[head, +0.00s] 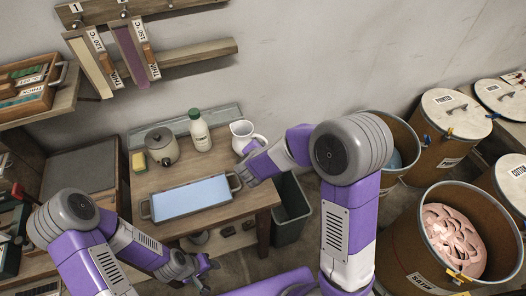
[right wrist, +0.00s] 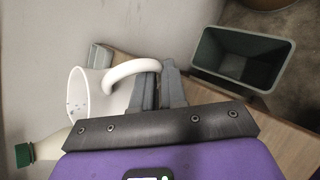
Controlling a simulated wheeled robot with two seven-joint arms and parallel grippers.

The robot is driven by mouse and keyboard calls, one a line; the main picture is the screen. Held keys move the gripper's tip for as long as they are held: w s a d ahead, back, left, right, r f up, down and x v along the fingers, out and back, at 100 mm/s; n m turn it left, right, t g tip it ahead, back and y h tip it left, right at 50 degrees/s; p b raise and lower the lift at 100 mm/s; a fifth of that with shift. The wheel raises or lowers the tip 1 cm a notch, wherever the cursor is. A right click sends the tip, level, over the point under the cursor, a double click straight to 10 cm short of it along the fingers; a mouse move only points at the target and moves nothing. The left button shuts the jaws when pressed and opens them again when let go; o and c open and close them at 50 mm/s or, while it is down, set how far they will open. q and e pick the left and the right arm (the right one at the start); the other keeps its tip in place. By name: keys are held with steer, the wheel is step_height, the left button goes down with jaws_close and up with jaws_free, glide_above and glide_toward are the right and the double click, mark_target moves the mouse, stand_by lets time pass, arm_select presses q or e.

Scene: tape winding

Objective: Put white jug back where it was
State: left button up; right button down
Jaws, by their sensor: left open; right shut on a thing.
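The white jug (head: 240,131) is at the back right of the wooden table (head: 236,205), beside the white bottle with the green cap (head: 199,132). In the right wrist view the jug (right wrist: 88,97) shows its open mouth and its curved handle. My right gripper (head: 247,158) is at the jug's handle side. In the right wrist view its fingers (right wrist: 158,82) are shut on the handle. I cannot tell whether the jug's base touches the table. My left gripper (head: 207,264) is open and empty, low in front of the table.
Large drums (head: 441,132) fill the right side.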

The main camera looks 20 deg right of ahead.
steer(key=c, duration=1.2)
jaws_free()
steer(key=shift+f, duration=0.2)
steer(key=shift+o, duration=0.2)
steer(key=p+v, duration=0.3)
steer(key=v, duration=0.9)
